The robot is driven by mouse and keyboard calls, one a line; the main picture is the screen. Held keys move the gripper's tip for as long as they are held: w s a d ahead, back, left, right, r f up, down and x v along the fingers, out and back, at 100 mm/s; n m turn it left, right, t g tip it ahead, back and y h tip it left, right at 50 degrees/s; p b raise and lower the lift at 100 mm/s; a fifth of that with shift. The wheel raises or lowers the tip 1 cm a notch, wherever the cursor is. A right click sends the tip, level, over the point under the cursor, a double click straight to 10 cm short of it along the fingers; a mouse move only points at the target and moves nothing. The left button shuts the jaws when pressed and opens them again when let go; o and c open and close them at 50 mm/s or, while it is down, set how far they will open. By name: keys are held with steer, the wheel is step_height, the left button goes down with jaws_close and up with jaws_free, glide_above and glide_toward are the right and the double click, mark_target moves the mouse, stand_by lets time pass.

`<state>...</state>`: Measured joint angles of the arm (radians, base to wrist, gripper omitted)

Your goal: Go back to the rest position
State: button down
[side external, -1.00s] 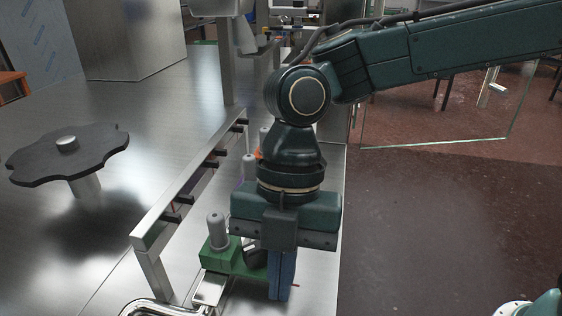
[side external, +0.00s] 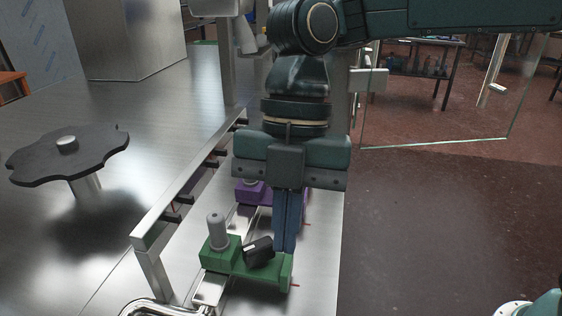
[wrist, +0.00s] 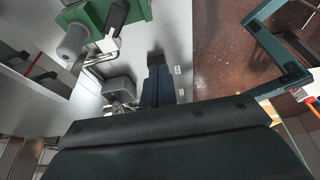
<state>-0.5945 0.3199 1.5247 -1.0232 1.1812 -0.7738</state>
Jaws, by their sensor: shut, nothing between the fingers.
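My gripper (side external: 284,245) is shut and empty, pointing straight down above the metal bench. In the side view its blue fingers overlap the far side of the green fixture (side external: 222,262); I cannot tell the exact gap. The wrist view shows the closed fingers (wrist: 157,62) over bare metal, with the green fixture (wrist: 138,10) apart at upper left. A grey cylinder (side external: 217,231) stands upright on the green fixture. A tilted black block (side external: 258,251) rests beside it. A purple fixture (side external: 247,193) sits farther back, partly hidden by my gripper.
A metal rail (side external: 185,196) with black stubs runs along the left of the fixtures. A black scalloped disc (side external: 95,152) stands on a post farther left. A glass panel (side external: 440,110) stands at right. The floor (side external: 430,220) right of the bench is open.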

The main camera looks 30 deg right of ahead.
steer(key=s+d+r+m+t, duration=0.1)
steer(key=d+r+m+t, duration=0.1)
steer(key=d+m, duration=0.6)
steer(key=d+r+m+t, duration=0.25)
steer(key=d+m, duration=0.35)
steer(key=d, duration=0.3)
steer(key=s+d+f+m+t+h, duration=0.1)
steer(key=s+d+f+m+t, duration=0.1)
steer(key=d+m, duration=0.4)
steer(key=s+d+f+m+t+h, duration=0.1)
steer(key=s+d+f+m, duration=0.3)
steer(key=d, duration=0.5)
steer(key=s+m, duration=0.2)
steer(key=shift+s+d+m+t+h, duration=0.3)
steer(key=shift+s+d+m+t, duration=0.05)
steer(key=shift+d+m, duration=0.05)
steer(key=shift+f, duration=0.1)
